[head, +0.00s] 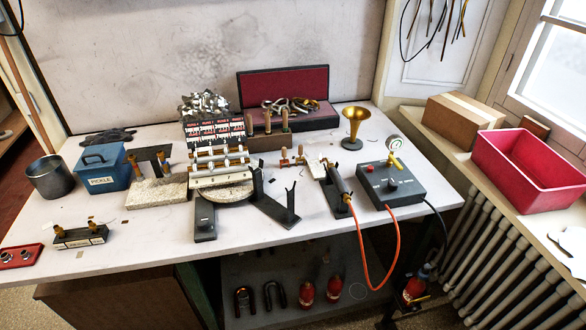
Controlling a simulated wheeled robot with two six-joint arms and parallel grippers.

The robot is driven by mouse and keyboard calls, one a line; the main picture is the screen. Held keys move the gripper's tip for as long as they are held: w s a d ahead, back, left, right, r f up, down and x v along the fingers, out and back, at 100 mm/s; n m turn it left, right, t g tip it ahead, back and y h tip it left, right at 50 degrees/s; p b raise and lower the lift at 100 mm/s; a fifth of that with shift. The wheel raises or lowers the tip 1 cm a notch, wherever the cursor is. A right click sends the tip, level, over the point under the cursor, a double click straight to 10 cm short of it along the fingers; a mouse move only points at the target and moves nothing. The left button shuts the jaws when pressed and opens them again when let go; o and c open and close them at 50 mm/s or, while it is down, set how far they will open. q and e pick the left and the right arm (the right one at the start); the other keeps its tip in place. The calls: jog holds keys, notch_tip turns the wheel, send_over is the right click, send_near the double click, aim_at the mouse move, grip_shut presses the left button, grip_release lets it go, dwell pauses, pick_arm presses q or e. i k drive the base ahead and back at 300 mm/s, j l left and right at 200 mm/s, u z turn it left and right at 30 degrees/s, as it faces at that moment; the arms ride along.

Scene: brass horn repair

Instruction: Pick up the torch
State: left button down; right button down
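The torch (339,181) appears to be the slim dark-and-grey tool right of the middle of the bench, lying on a small dark stand (333,200). An orange hose (372,285) runs from its near end, hangs over the bench's front edge and loops back up to a dark control box (392,184). The box has a red button, a knob and a pressure gauge (393,143) with a brass fitting. Neither of my grippers is in the head view.
A white bench (130,228) holds a blue pickle box (103,167), a grey pot (50,177), a brass bell (354,127) and an open red-lined case (286,88). A dark forked stand (285,205) is left of the torch. A red bin (528,172) stands right.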

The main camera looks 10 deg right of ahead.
aim_at(341, 187)
jog(key=i+l, duration=0.2)
jog(key=l, duration=0.25)
jog(key=i+l+z, duration=0.15)
jog(key=l, duration=0.3)
jog(key=i+l, duration=0.35)
jog(key=k+l+z, duration=0.05)
jog(key=l, duration=0.05)
